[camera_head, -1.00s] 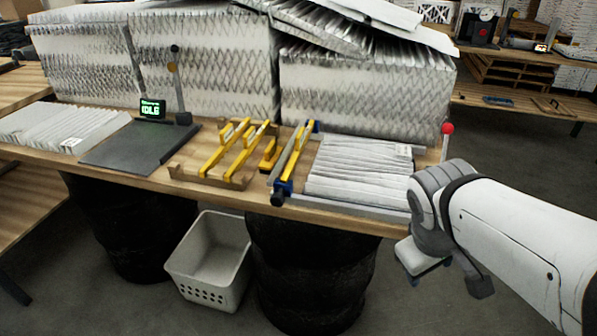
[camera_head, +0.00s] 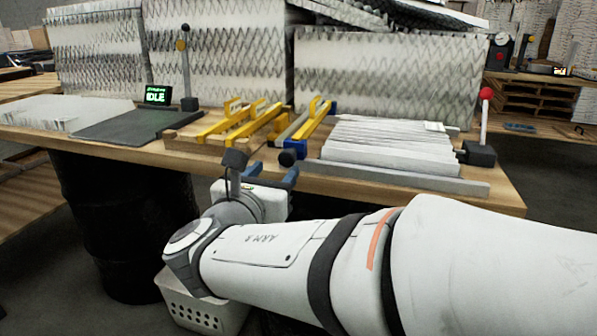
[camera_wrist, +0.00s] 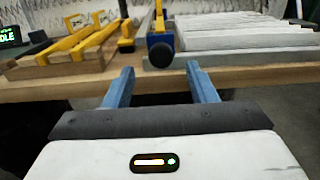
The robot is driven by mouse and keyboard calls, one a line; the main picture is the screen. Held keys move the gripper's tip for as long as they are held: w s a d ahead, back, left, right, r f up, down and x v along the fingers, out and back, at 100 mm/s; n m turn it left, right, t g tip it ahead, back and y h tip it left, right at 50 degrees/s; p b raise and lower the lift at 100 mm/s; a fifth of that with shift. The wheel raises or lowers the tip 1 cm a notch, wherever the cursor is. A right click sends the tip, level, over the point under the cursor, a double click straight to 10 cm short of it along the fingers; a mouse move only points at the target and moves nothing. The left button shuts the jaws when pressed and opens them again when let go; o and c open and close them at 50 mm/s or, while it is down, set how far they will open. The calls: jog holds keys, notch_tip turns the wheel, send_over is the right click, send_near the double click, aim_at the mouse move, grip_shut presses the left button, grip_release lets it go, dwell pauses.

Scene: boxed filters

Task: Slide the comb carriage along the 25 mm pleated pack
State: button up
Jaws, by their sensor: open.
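The white pleated pack (camera_head: 385,140) lies on the bench behind a grey front rail (camera_head: 400,177). The comb carriage, a yellow bar with blue ends (camera_head: 312,122), stands at the pack's left end. My gripper (camera_head: 274,172) is in front of the bench edge, a little below the knob. In the wrist view its two blue fingers (camera_wrist: 160,72) are apart with nothing between them.
Yellow combs (camera_head: 240,122) rest in a wooden rack left of the carriage. A dark plate (camera_head: 125,128) and a display reading IDLE (camera_head: 157,96) are further left. A red-topped lever (camera_head: 485,95) stands at the pack's right.

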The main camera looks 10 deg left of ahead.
aim_at(286, 159)
jog(key=w, duration=0.2)
jog(key=w+b, duration=0.1)
jog(key=w, duration=0.4)
jog(key=shift+w+d, duration=0.25)
jog(key=shift+d, duration=0.1)
grip_shut()
